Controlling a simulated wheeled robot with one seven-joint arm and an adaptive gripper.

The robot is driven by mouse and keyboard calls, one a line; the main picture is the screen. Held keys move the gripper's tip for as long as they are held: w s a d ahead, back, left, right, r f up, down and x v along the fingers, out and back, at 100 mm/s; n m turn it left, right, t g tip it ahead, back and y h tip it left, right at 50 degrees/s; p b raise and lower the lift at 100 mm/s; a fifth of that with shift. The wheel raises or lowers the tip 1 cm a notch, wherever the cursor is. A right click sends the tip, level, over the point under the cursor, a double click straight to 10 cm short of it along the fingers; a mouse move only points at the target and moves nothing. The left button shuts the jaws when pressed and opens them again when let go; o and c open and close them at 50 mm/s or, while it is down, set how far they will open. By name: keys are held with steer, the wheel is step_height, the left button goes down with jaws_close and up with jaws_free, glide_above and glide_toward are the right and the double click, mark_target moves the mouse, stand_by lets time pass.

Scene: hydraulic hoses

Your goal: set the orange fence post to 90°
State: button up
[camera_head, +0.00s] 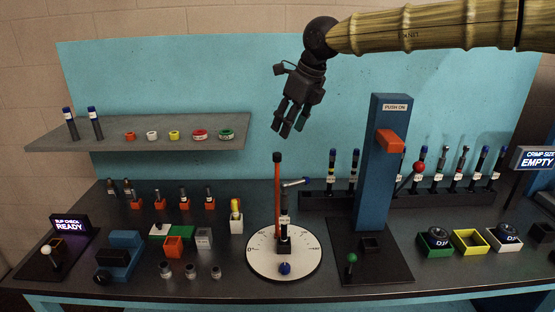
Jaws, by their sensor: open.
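The orange fence post (277,195) is a thin upright rod with a dark cap, at the back of the round white dial plate (268,262). The plate has angle marks along its rim and a 0 at the left. At its middle a black block holds an upright labelled fitting (284,222), whose bent silver end points right. A blue knob (285,268) sits at the plate's front. My gripper (286,130) hangs above the post, open and empty, fingers pointing down. It is apart from the post. The post's foot is partly hard to make out.
A blue press column (388,160) with an orange block stands right of the dial. A rack (440,197) of upright hose ends runs behind it. Several small fittings and boxes lie left. A grey shelf (110,143) with coloured rings is at the upper left.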

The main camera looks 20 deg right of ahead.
mark_target(278, 154)
steer(key=p+x, duration=0.2)
steer(key=x, duration=0.8)
steer(key=shift+f, duration=0.3)
jaws_close()
